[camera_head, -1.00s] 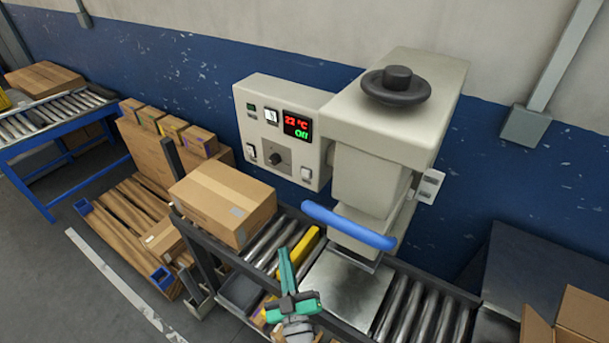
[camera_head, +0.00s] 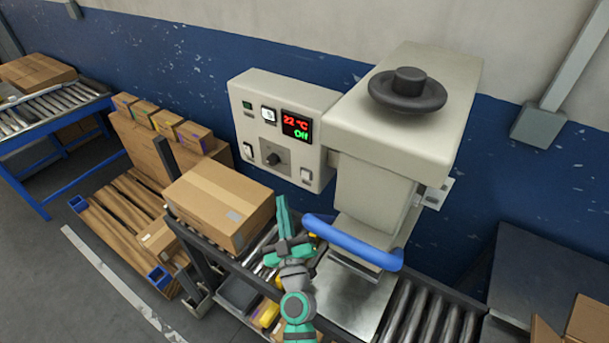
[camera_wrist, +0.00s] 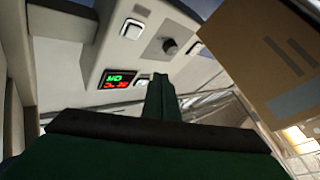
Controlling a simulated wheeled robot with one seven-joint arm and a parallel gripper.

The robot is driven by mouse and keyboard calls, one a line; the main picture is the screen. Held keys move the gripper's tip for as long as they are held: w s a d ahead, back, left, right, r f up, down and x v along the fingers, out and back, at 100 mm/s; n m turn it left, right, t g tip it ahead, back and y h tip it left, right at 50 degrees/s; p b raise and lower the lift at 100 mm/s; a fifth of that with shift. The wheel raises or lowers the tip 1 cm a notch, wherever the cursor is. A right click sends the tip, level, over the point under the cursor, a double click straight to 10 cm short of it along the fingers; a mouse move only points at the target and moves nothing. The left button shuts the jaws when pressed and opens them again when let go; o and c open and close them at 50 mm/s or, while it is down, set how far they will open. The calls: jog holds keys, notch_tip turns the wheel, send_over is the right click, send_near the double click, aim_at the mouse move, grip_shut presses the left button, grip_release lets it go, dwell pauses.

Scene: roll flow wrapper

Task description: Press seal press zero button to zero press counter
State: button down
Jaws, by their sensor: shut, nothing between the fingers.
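The seal press (camera_head: 400,130) is a beige machine with a black handwheel on top and a blue handle bar (camera_head: 352,242) in front. Its control panel (camera_head: 250,90) has a red and green display (camera_head: 297,127) reading "22 °C" and "Off". The panel also carries a small white-faced unit (camera_head: 268,115), a black knob (camera_head: 273,158) and pale switches (camera_head: 248,151) (camera_head: 306,175). I cannot tell which is the zero button. My gripper (camera_head: 282,206) is shut and empty, below and apart from the panel. The wrist view shows its fingers (camera_wrist: 160,88) pointing toward the tilted panel (camera_wrist: 155,28).
A cardboard box (camera_head: 220,205) stands on the rollers left of my gripper. The blue handle is close on its right. A small pale side box (camera_head: 436,194) is partly hidden behind the press. An open carton (camera_head: 585,320) is at lower right.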

jog(key=w+d, duration=0.5)
jog(key=w, duration=0.1)
jog(key=shift+w, duration=0.3)
dwell(2.0)
jog(key=shift+w+d, duration=0.2)
jog(key=shift+w, duration=0.15)
jog(key=shift+w+d, duration=0.25)
jog(key=shift+w, duration=0.1)
dwell(1.1)
jog(key=shift+s, duration=0.1)
jog(key=shift+s+a, duration=0.5)
jog(key=shift+s, duration=0.1)
jog(key=shift+s+a, duration=0.75)
jog(key=shift+s, duration=0.3)
jog(key=shift+s+a, duration=0.75)
jog(key=shift+s, duration=0.25)
